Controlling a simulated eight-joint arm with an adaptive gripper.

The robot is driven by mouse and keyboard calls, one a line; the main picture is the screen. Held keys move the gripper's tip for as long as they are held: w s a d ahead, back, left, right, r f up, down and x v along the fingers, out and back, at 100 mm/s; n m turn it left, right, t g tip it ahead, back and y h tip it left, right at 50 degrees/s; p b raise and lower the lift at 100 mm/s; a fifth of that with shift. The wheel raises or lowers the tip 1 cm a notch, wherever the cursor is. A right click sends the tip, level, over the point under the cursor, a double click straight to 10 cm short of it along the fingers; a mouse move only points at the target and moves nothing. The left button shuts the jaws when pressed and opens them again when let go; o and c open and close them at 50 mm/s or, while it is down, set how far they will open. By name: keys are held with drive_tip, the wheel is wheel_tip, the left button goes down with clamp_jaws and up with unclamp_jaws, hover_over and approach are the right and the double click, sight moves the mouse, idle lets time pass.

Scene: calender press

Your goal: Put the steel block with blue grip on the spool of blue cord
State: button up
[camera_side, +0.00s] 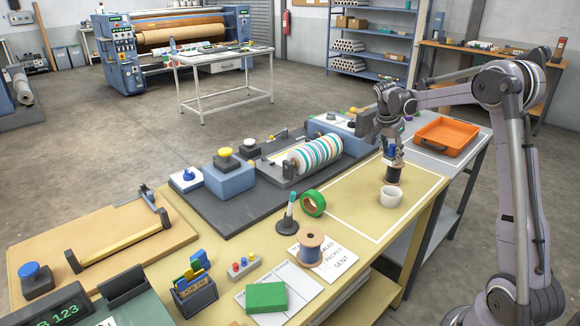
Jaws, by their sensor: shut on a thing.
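My gripper (391,147) points down over the pale mat area at the right of the yellow table. It is shut on the steel block with blue grip (391,154), whose blue part shows between the fingers; the fingers hide much of it. Another spool (311,249), with wooden flanges and bluish cord, stands upright at the table's front, on a printed card, well apart from my gripper.
A white cup (391,196) stands just in front of the dark spool. A green tape roll (313,203) and a pen stand (288,220) are to the left. An orange tray (446,136) lies behind right. The calender press (306,155) is behind left. The outlined mat is mostly clear.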

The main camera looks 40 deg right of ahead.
drive_tip(key=s+a+r+n+t, duration=0.1)
drive_tip(key=s+a+r+n, duration=0.15)
drive_tip(key=a, duration=0.75)
drive_tip(key=s+a+r+n+t+y, duration=0.15)
drive_tip(key=a+n, duration=0.25)
drive_tip(key=a, duration=0.5)
drive_tip(key=s+a+r+n+t, duration=0.1)
drive_tip(key=s+a+r+n, duration=0.25)
drive_tip(key=a, duration=0.65)
hover_over(310, 231)
drive_tip(key=s+a, duration=0.1)
wheel_tip(310, 231, down, 7)
drive_tip(key=shift+s+r, duration=0.1)
drive_tip(key=shift+f, duration=2.1)
drive_tip(key=shift+f, duration=0.1)
drive_tip(key=o, duration=1.2)
drive_tip(key=shift+o, duration=0.2)
